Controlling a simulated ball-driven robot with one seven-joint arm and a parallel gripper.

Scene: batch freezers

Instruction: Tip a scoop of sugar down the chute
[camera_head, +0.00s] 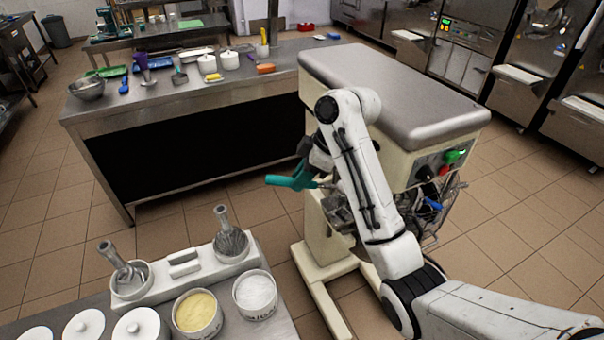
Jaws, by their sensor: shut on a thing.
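A teal scoop (287,181) shows left of the upper arm, in front of the cream machine's left side. My gripper (319,158) is mostly hidden behind my own arm; only dark parts of it show, shut on the scoop's end. I cannot tell whether the scoop holds sugar. The machine (395,95) has a grey top and a cream body. Metal parts (340,212) low on its side are partly covered by my arm, and I cannot make out a chute. A tub of white powder (255,291) and a tub of yellowish powder (197,312) stand at the lower left.
A white holder (175,285) with metal utensils stands behind the tubs; lidded white pots (140,326) are beside them. A long steel counter (200,95) with bowls and jars lies behind. Buttons (451,156) are on the machine's right end. Tiled floor is open at left.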

